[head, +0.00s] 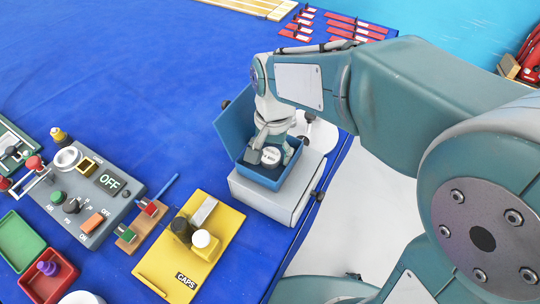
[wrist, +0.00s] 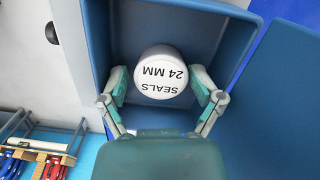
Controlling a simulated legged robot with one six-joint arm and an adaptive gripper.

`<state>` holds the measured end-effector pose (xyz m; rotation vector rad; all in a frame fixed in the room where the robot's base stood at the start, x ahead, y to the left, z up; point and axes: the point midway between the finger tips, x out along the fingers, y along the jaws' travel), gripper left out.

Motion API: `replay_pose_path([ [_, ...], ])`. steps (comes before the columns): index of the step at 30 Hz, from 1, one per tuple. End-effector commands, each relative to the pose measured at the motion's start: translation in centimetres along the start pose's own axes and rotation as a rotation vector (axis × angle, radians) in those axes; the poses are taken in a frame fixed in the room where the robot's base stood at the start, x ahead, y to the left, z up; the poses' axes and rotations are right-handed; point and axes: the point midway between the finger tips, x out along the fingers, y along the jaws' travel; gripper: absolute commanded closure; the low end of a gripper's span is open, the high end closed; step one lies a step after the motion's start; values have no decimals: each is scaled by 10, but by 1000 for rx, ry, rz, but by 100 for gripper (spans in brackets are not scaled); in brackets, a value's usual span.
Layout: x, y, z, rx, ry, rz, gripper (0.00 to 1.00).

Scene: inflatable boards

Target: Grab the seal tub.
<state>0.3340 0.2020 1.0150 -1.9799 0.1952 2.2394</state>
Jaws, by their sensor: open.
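The seal tub (wrist: 161,73) is a small white round tub with "SEALS 24 MM" on its lid. My gripper (wrist: 162,88) is open over the box, with one finger on each side of the tub. In the wrist view a small gap shows between each fingertip and the tub. In the head view my gripper (head: 272,148) reaches down into the box (head: 251,177) and partly hides its inside.
The box stands on a white-grey block (head: 262,205) near the blue board's edge. Its raised blue lid (head: 234,118) stands at the back left. A yellow tray (head: 160,265) and a grey control panel (head: 85,190) marked OFF lie to the left.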

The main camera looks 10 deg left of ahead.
Motion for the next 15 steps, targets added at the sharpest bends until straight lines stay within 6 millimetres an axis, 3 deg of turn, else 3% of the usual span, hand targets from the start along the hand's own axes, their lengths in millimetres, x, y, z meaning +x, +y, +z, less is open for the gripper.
replay_pose_path([
  [5, 0, -2, 0, 0, 1, 1, 19],
  [9, 0, -2, 0, 0, 1, 1, 81],
  [15, 0, -2, 0, 0, 0, 1, 85],
])
